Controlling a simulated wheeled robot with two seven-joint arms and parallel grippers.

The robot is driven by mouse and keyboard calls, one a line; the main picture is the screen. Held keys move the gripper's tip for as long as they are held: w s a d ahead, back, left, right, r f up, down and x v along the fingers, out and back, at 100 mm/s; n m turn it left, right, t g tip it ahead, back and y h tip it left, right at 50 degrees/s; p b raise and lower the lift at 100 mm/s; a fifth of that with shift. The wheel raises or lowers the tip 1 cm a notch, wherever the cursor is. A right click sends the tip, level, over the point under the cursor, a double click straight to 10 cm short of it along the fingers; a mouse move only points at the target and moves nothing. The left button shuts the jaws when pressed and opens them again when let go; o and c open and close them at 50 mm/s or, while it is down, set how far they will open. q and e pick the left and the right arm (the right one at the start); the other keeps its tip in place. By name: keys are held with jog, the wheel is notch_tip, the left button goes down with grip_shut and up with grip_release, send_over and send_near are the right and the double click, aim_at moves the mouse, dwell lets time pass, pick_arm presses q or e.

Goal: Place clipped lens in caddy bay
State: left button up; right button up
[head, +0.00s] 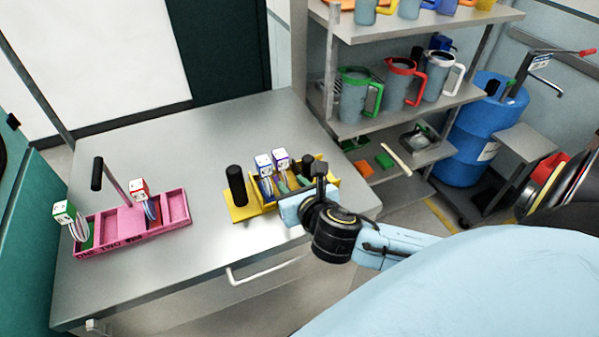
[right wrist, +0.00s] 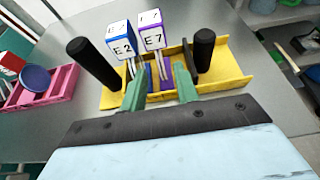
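My right gripper (head: 292,183) is low over the yellow holder (head: 240,212). In the right wrist view its green fingers (right wrist: 161,78) stand apart, with a purple part between them; I see no clear contact. The purple-tagged lens (head: 281,158), marked E7 in the right wrist view (right wrist: 149,32), stands in the yellow holder beside the blue-tagged lens (head: 264,164), marked E2. The pink caddy (head: 115,226) is at the left of the table. It holds a green-tagged piece (head: 64,211) and a red-tagged piece (head: 139,189). My left gripper is not in view.
Black posts (head: 236,184) rise from the yellow holder on both sides of the lenses. A black-topped handle (head: 97,174) rises from the pink caddy. The table (head: 200,150) is clear between caddy and holder. A shelf with jugs (head: 358,92) stands behind at the right.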

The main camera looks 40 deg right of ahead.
jog(key=v, duration=0.4)
